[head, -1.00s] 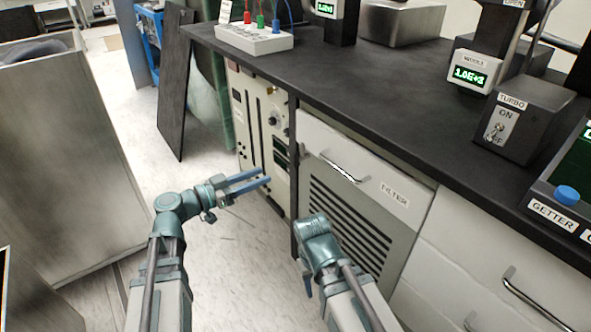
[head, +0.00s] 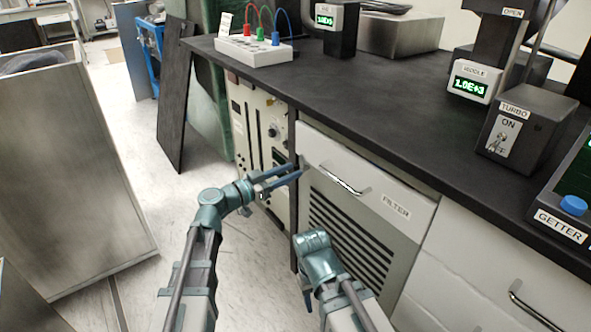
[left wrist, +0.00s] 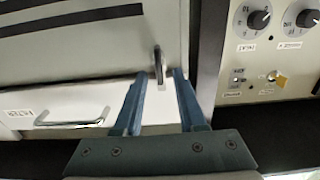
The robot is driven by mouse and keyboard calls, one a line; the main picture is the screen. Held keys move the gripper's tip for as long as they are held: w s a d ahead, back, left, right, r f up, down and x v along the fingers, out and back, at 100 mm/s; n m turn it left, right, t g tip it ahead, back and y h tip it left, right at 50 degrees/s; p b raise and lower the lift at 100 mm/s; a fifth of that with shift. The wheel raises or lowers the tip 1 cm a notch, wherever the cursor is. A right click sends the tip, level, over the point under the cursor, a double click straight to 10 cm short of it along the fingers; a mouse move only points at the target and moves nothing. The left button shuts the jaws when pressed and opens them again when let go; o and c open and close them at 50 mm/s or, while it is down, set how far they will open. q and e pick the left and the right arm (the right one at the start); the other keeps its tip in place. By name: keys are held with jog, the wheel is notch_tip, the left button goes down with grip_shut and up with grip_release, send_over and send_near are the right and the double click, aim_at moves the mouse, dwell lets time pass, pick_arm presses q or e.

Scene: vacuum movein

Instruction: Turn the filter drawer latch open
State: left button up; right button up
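The white filter drawer (head: 380,198) has a silver handle and a FILTER label, and looks closed under the black counter. Its small dark latch (left wrist: 158,66) shows in the left wrist view, upright near the drawer front's edge. My left gripper (head: 292,173) is open at the drawer's upper left corner. In the left wrist view its two blue fingers (left wrist: 158,88) stand on either side of the latch's line, with the latch just beyond or between the tips; contact cannot be told. My right gripper is mostly hidden below its wrist; only a dark tip (head: 307,296) shows.
A rack panel with knobs (head: 270,135) stands left of the drawer; its knobs (left wrist: 260,19) also show in the left wrist view. A slatted grille (head: 345,235) is below the drawer. The black counter (head: 400,120) overhangs above. A metal cabinet (head: 70,170) stands at left, with open floor between.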

aim_at(301, 167)
pick_arm(q)
jog(key=shift+x, duration=1.3)
grip_shut()
